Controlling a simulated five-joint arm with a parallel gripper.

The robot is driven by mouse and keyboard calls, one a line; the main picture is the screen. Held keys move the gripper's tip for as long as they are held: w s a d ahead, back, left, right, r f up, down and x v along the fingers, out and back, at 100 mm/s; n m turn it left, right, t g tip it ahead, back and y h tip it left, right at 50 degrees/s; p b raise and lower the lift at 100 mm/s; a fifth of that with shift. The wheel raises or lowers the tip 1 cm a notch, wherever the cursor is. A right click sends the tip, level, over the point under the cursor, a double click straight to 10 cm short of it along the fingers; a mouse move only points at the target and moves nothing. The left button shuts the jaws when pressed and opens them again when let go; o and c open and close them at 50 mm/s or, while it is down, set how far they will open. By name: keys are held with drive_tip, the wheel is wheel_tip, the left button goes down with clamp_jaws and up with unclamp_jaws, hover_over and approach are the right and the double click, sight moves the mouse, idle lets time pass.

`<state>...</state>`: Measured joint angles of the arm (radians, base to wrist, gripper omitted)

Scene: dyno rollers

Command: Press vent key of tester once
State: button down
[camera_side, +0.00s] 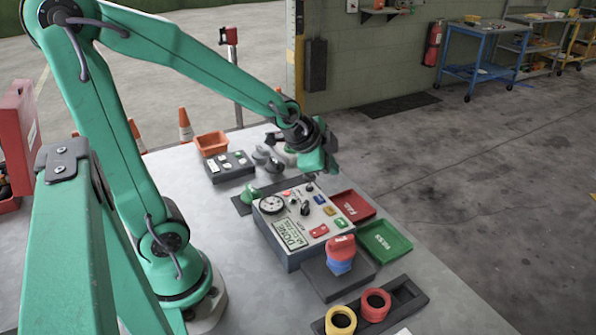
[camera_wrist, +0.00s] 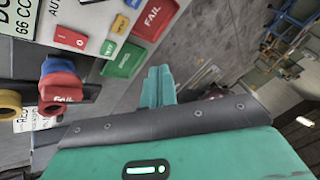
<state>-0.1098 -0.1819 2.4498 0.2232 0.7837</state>
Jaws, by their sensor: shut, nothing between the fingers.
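The tester (camera_side: 284,246) is a grey box with a light top panel carrying a round gauge, a black knob and coloured keys. A blue key (camera_side: 319,199), a yellow key (camera_side: 329,211) and a green key (camera_side: 337,223) stand in a row at its right side, with a red switch (camera_side: 318,231) nearby. Their legends are too small to tell surely which is vent. The yellow key (camera_wrist: 121,24) and green key (camera_wrist: 108,47) also show in the wrist view. My gripper (camera_side: 329,170) is shut and empty, above the tester's back edge, apart from the keys. Its fingers show in the wrist view (camera_wrist: 157,86).
A red FAIL tray (camera_side: 369,217) and a green PASS tray (camera_side: 405,249) lie right of the tester. A red-and-blue part (camera_side: 341,255) stands in front. Yellow and red rings (camera_side: 375,290) sit in a dark holder. A dark key box (camera_side: 229,172) and orange bin (camera_side: 211,135) are behind.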

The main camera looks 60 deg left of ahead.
sight(328, 211)
drive_tip(key=shift+f, duration=0.1)
drive_tip(key=shift+f, duration=4.3)
drive_tip(key=shift+f, duration=0.8)
drive_tip(key=shift+r, duration=0.8)
drive_tip(key=shift+r, duration=0.1)
drive_tip(key=shift+r, duration=2.4)
